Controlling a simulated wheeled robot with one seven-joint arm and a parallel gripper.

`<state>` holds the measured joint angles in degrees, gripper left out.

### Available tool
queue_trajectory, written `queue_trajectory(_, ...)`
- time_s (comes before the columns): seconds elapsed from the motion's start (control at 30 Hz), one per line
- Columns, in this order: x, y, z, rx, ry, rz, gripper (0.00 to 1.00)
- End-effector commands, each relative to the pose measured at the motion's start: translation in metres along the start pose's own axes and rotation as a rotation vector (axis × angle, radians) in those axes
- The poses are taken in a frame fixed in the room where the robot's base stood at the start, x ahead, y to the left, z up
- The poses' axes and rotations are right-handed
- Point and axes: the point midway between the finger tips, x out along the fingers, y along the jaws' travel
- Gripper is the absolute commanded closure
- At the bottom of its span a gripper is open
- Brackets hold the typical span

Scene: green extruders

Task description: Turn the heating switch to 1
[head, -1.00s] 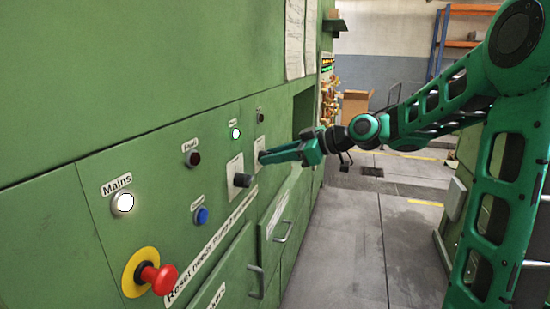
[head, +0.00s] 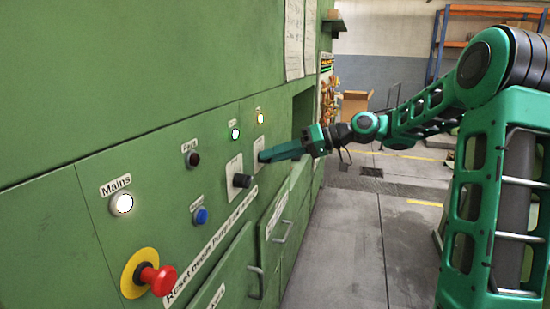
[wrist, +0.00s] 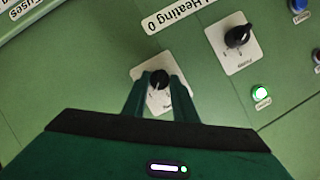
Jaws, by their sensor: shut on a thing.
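The heating switch is a black rotary knob (wrist: 160,77) on a pale plate (wrist: 139,73). In the wrist view, my gripper (wrist: 160,82) is shut on the knob, one green finger on each side. In the head view, my gripper (head: 264,156) reaches the plate (head: 258,145) from the right and hides the knob. The plate's lettering is mostly covered, so I cannot read the knob's setting.
A second black knob (head: 241,181), the pump switch (wrist: 238,37), sits close by on its own plate. A green lamp (head: 235,134) and the Mains lamp (head: 122,204) are lit. A red emergency button (head: 158,279) sticks out lower left. The floor (head: 340,240) right of the cabinet is clear.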

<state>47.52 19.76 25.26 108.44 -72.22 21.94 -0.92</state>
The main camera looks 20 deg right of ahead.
Motion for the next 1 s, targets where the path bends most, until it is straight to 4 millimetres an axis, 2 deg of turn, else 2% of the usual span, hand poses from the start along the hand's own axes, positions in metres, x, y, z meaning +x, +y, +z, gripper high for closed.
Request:
queue_trajectory(0.4,0.0008,0.0029,-0.0016,0.179,-0.006,-0.075,0.97)
queue_trajectory(0.97,0.0002,0.0036,-0.0012,0.207,-0.007,-0.084,0.97)
queue_trajectory(1.0,0.0002,0.0036,-0.0012,0.207,-0.007,-0.084,0.67)
